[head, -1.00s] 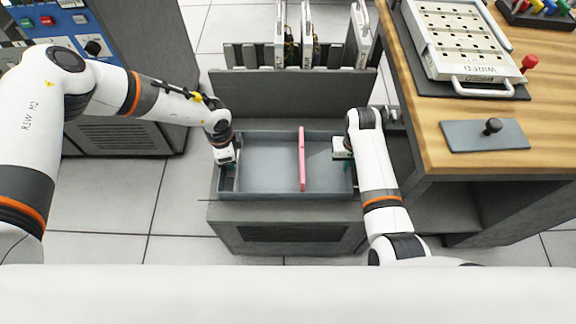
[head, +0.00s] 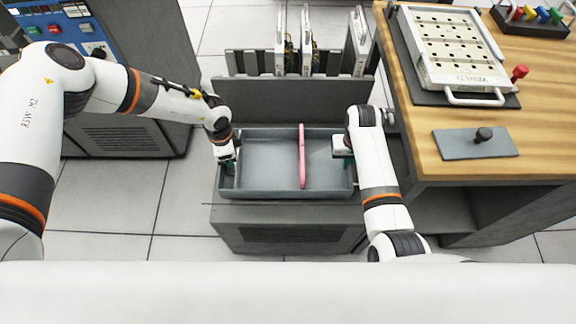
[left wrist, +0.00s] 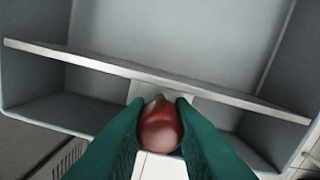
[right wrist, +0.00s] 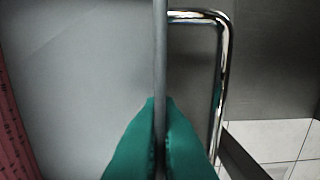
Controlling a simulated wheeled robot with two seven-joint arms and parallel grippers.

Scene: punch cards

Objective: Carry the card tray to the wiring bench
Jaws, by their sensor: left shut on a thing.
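The card tray (head: 270,189) is a shallow grey open box above the grey cabinet. My left gripper (head: 232,168) is at the tray's left end. In the left wrist view its green fingers are shut on a red knob (left wrist: 160,128) beside a pale bar (left wrist: 90,63) across the tray. My right gripper (head: 347,160) is at the right end. In the right wrist view its fingers press both sides of the tray's thin wall (right wrist: 160,50). A chrome handle (right wrist: 222,60) is just right of them.
The wooden wiring bench (head: 415,110) stands at the right, holding a white board (head: 455,50), a grey plate with a black knob (head: 475,143) and coloured-handled tools (head: 535,14). A slotted rack (head: 340,63) stands behind the tray. A blue control panel (head: 60,22) is at the left.

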